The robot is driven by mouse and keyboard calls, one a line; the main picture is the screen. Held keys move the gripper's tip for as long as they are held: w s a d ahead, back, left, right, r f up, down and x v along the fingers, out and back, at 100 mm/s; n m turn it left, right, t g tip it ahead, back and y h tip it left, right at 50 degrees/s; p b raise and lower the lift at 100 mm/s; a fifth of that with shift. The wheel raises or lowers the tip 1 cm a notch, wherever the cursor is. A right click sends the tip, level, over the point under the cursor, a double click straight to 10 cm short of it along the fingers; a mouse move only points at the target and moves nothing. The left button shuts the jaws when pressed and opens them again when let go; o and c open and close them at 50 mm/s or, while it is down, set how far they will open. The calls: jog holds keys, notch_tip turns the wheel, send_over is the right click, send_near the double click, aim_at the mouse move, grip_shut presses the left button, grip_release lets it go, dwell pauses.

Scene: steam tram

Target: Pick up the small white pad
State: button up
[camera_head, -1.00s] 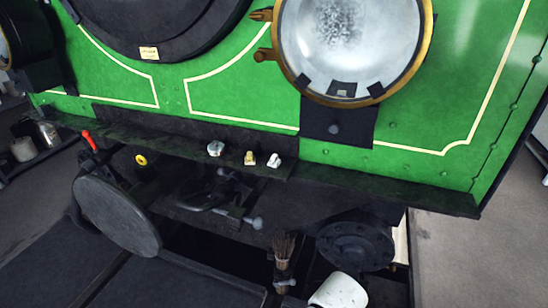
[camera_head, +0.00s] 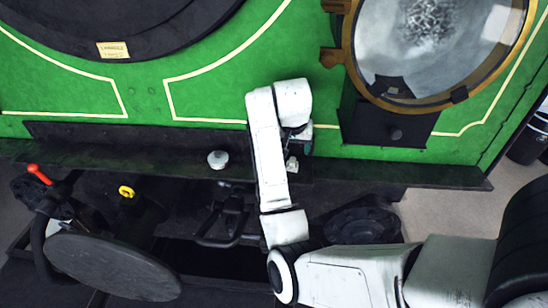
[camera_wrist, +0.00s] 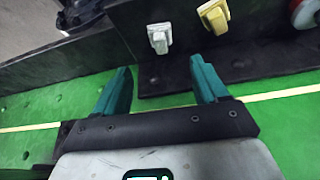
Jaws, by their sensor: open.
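The small white pad (camera_wrist: 159,38) rests on the dark ledge of the green tram front. In the wrist view it lies beyond my fingertips, roughly in line with the gap between them. In the head view the white pad (camera_head: 291,165) shows just below my gripper (camera_head: 300,142), partly hidden by my arm. My gripper (camera_wrist: 160,75) is open, its two teal fingers apart with nothing between them. A similar yellow pad (camera_wrist: 213,17) lies to the right of the white one in the wrist view. My arm hides it in the head view.
A round white-topped item (camera_head: 218,159) stands on the ledge (camera_head: 120,158) further left; its red side shows in the wrist view (camera_wrist: 305,12). The large brass-rimmed lamp (camera_head: 400,100) and its dark bracket (camera_head: 385,125) are close on the right. A round buffer (camera_head: 112,267) sits lower left.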

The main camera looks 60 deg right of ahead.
aim_at(293, 160)
jog(key=x, duration=0.3)
jog(key=shift+w+d, duration=0.25)
jog(key=shift+d, duration=0.15)
jog(key=shift+a+p+x, duration=0.2)
jog(key=shift+p+x, duration=0.5)
jog(key=shift+x, duration=2.7)
jog(key=shift+s+f, duration=0.1)
jog(key=c, duration=1.1)
notch_tip(293, 160, up, 10)
jog(key=shift+r+b, duration=0.1)
jog(key=shift+b, duration=0.45)
